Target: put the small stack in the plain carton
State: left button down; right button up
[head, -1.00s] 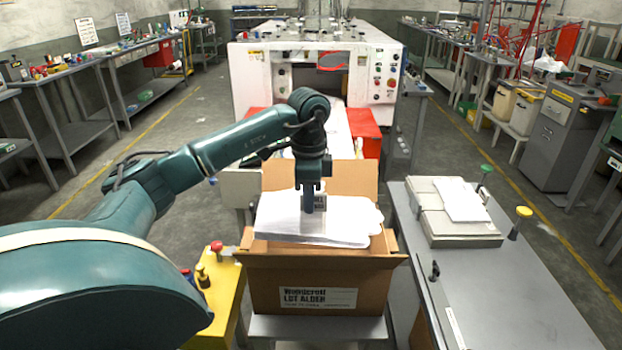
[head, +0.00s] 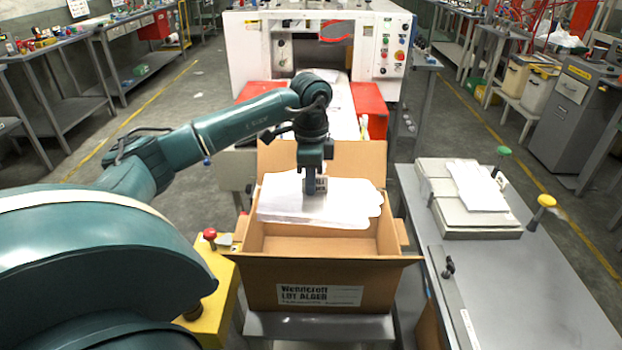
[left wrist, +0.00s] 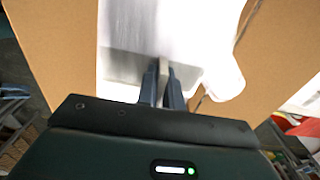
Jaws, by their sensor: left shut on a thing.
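The small stack (head: 345,198) is a pile of white glove-shaped film sheets. My left gripper (head: 312,192) is shut on it and holds it roughly level over the back part of the open carton (head: 290,266). The carton is plain brown cardboard with a printed white label on its front. In the left wrist view the fingers (left wrist: 164,85) pinch the edge of the white stack (left wrist: 170,35), with cardboard (left wrist: 55,50) on both sides. The stack hides part of the carton's inside; I cannot tell how far it is above the floor. My right gripper is out of view.
The carton's flaps stand open, the back one (head: 330,165) upright. To the right, a grey table (head: 520,290) carries a grey block with white sheets (head: 478,185) and knobbed posts. A yellow stand (head: 212,290) with a red button is at the left. A white machine stands behind.

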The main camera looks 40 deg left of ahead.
aim_at(310, 198)
pick_arm(q)
jog(key=shift+f+b, duration=0.4)
jog(key=shift+f, duration=0.2)
jog(key=shift+f+b, duration=0.4)
jog(key=shift+f, duration=0.35)
jog(key=shift+f+b, duration=0.6)
jog(key=shift+f, duration=0.5)
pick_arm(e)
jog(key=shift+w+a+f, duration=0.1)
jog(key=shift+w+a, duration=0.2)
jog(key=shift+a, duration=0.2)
